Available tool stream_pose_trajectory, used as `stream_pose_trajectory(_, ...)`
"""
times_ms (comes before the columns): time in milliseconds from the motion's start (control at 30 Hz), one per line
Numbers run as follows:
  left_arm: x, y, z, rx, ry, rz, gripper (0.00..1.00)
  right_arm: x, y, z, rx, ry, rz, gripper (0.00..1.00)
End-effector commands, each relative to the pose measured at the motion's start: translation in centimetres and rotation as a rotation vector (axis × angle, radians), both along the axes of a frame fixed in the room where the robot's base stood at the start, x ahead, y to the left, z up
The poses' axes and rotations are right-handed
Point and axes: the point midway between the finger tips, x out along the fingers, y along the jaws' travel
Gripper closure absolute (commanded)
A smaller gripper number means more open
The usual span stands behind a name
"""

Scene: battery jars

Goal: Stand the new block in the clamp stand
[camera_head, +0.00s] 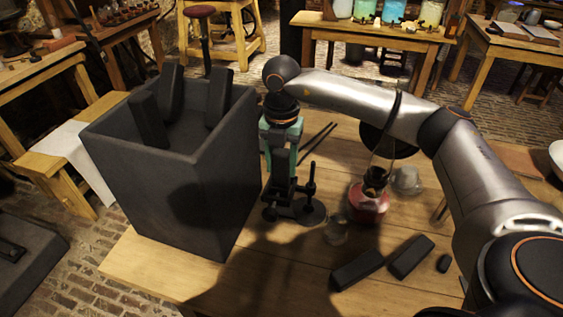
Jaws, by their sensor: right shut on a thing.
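My right gripper (282,150), with teal parts, points down just right of the big dark box. It is shut on a dark upright block (281,186), taken to be the new block, partly hidden by the gripper. The block's lower end is at the clamp stand (311,184), a small dark stand with a thin upright rod and round base on the table. Dark on dark, I cannot tell whether the block touches the stand or sits in its clamp. My left gripper is not in view.
The tall dark box (190,185) holds several dark blocks. A glass jar with red liquid (368,204) stands right of the stand, under my arm.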

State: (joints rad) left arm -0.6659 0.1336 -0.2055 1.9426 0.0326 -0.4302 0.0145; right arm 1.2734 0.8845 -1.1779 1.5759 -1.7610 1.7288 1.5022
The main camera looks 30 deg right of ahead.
Motion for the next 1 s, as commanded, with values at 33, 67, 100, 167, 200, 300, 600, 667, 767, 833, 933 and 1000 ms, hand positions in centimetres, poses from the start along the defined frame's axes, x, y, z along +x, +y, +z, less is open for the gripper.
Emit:
stream_pose_trajectory(33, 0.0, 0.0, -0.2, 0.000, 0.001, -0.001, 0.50, 0.0, 0.0, -0.2, 0.001, -0.002, 0.000, 1.00)
stream_pose_trajectory(67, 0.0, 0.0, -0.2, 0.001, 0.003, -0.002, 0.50, 0.0, 0.0, -0.2, 0.001, -0.002, 0.000, 1.00)
stream_pose_trajectory(100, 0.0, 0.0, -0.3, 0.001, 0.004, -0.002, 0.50, 0.0, 0.0, -0.3, 0.001, -0.002, 0.000, 1.00)
stream_pose_trajectory(167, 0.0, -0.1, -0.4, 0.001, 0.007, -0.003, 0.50, 0.0, 0.0, -0.5, 0.001, -0.002, 0.000, 1.00)
stream_pose_trajectory(200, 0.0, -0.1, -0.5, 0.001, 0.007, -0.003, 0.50, 0.0, 0.0, -0.6, 0.001, -0.002, 0.000, 1.00)
stream_pose_trajectory(300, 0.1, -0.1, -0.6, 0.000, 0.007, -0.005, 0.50, 0.0, 0.0, -0.8, 0.001, -0.002, 0.000, 1.00)
stream_pose_trajectory(600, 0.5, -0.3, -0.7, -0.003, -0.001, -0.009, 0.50, 0.0, 0.0, -1.6, 0.001, -0.001, 0.000, 1.00)
stream_pose_trajectory(667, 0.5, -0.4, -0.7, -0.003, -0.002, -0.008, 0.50, 0.0, 0.0, -1.7, 0.001, -0.001, 0.000, 1.00)
stream_pose_trajectory(767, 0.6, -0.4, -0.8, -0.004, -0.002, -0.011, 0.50, 0.0, 0.0, -2.0, 0.001, -0.001, 0.000, 1.00)
stream_pose_trajectory(833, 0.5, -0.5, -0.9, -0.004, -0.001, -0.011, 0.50, 0.0, 0.0, -2.2, 0.001, -0.001, 0.000, 1.00)
stream_pose_trajectory(933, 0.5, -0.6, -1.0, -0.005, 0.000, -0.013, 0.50, 0.0, 0.0, -2.4, 0.001, -0.001, 0.000, 1.00)
stream_pose_trajectory(1000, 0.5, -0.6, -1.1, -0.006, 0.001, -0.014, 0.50, 0.0, 0.0, -2.6, 0.001, -0.001, 0.000, 1.00)
